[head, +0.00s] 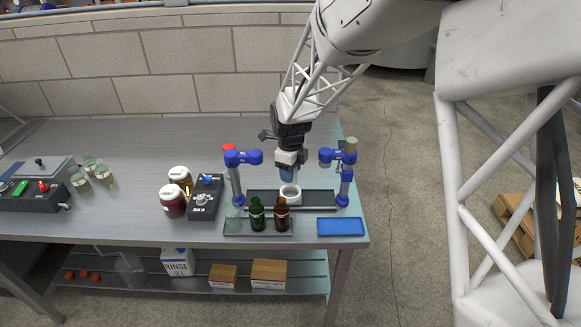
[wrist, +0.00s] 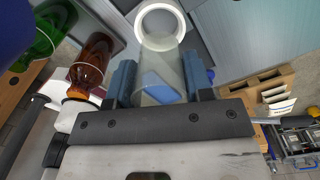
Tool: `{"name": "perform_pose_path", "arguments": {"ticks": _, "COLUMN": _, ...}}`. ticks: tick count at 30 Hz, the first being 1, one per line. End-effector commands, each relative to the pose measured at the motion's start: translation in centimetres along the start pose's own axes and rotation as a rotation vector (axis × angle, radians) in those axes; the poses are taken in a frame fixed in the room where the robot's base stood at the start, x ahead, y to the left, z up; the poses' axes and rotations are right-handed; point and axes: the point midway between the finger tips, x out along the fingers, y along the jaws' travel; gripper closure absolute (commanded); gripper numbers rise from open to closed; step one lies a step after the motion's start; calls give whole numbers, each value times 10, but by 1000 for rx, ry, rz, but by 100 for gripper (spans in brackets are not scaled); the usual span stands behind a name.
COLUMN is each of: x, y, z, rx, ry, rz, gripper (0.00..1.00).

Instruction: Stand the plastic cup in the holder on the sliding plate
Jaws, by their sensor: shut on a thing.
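The clear plastic cup (wrist: 158,80) is between the two blue fingers of my gripper (wrist: 160,88), which is shut on it. In the head view my gripper (head: 289,174) points down just above the holder, a thick white ring (head: 290,190); the cup is hard to make out there. The holder also shows in the wrist view (wrist: 160,8), at the far end of the cup. Whether the cup's end is inside the ring or just above it, I cannot tell. The ring sits on the dark sliding plate (head: 318,199) between two blue posts.
Blue posts stand left (head: 235,180) and right (head: 345,180) of my gripper. A control box (head: 205,198) and jars are left.

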Motion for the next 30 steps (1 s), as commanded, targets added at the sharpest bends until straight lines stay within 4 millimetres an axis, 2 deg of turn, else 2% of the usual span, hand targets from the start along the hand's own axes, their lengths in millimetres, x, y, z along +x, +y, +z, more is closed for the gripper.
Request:
{"name": "perform_pose_path", "arguments": {"ticks": 12, "x": 22, "y": 0, "z": 0, "rx": 0, "ry": 0, "rz": 0, "gripper": 76}}
{"name": "perform_pose_path", "arguments": {"ticks": 30, "x": 24, "y": 0, "z": 0, "rx": 0, "ry": 0, "rz": 0, "gripper": 76}}
